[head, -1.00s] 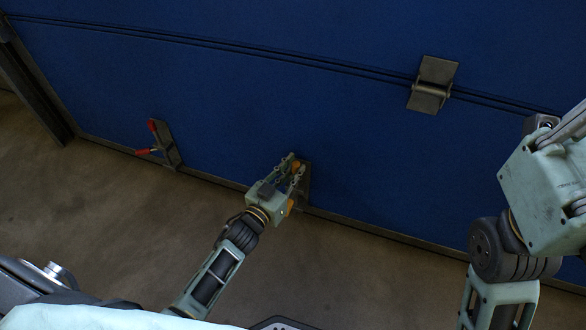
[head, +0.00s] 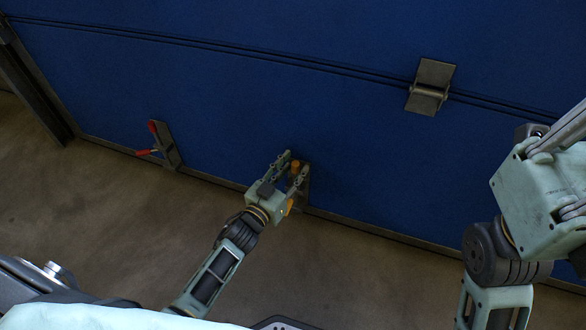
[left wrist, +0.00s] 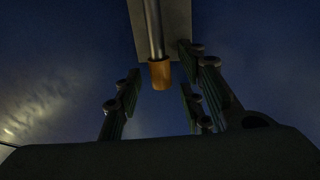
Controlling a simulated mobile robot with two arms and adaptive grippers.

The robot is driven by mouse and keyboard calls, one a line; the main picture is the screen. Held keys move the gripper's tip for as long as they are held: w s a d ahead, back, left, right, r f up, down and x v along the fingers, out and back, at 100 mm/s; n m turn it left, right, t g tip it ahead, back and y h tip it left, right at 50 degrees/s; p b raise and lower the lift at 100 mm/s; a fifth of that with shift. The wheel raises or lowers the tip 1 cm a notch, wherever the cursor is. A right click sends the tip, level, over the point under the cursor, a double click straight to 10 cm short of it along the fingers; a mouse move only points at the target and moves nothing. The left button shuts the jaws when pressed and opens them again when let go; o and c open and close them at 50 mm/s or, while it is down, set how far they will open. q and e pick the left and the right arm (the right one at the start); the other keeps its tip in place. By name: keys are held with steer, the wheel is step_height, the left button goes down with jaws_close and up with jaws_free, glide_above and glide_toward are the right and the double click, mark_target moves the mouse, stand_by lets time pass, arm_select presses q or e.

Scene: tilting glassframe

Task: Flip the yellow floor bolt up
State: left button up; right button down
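The yellow floor bolt (head: 295,166) is on a grey plate at the bottom edge of the blue door. Its orange-yellow end (left wrist: 160,75) hangs from a metal rod in the left wrist view. My left gripper (head: 292,162) is at the bolt with its fingers apart, and the bolt's end shows between them. In the left wrist view the fingers (left wrist: 160,85) stand clear on either side of the bolt end. Part of the bolt is hidden behind the gripper. My right arm shows at the right edge; its fingertips are out of view.
A red-handled bolt or latch (head: 154,140) is on the door's lower edge to the left. A metal hinge (head: 430,87) is higher up on the blue door (head: 230,90). The brown floor (head: 110,210) in front is clear.

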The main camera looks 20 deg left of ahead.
arm_select(q)
steer(key=v, duration=1.2)
steer(key=shift+r, duration=0.1)
